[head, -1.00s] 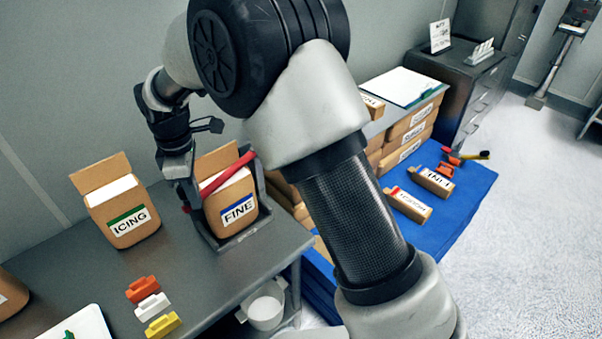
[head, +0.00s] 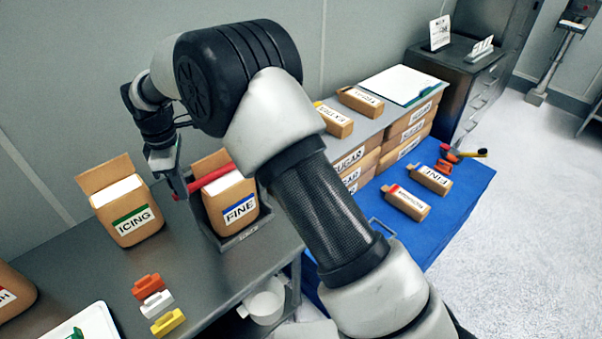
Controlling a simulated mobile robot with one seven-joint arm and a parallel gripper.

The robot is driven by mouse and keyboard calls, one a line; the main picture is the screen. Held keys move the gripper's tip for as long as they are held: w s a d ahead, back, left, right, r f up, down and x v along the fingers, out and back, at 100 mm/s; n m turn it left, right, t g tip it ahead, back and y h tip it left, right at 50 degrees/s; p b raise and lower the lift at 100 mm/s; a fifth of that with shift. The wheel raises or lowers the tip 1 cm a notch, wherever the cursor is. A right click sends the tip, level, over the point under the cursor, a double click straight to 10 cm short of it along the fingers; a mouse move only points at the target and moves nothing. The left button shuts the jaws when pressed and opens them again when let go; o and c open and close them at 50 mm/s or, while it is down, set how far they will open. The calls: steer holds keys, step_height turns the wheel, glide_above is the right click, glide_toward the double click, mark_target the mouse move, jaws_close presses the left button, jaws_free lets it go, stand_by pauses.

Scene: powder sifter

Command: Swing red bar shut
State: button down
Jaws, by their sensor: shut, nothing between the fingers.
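The red bar (head: 213,178) runs across the top of the open FINE bag (head: 231,206), from the left side up toward the right. The FINE bag stands in a dark grey holder (head: 243,234) on the table. My gripper (head: 180,192) points down at the left end of the bar, beside the bag. Its fingers are shut with nothing held. From this view I cannot tell whether it touches the bar. The bar's right end is partly hidden behind my arm.
The ICING bag (head: 128,220) stands open to the left on the dark table (head: 200,275). Orange, white and yellow clips (head: 155,304) lie in front. My arm spans the space on the right, before stacked sugar bags (head: 392,150) and the blue platform (head: 447,217).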

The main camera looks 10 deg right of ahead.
steer(key=shift+w+a+r, duration=0.25)
steer(key=shift+w+a, duration=0.05)
steer(key=shift+a, duration=0.15)
steer(key=shift+r, duration=0.15)
step_height(320, 180, up, 8)
steer(key=p, duration=0.1)
steer(key=shift+s+d+r, duration=0.15)
steer(key=shift+s+d, duration=0.2)
steer(key=shift+d, duration=0.1)
stand_by(0.7)
stand_by(0.4)
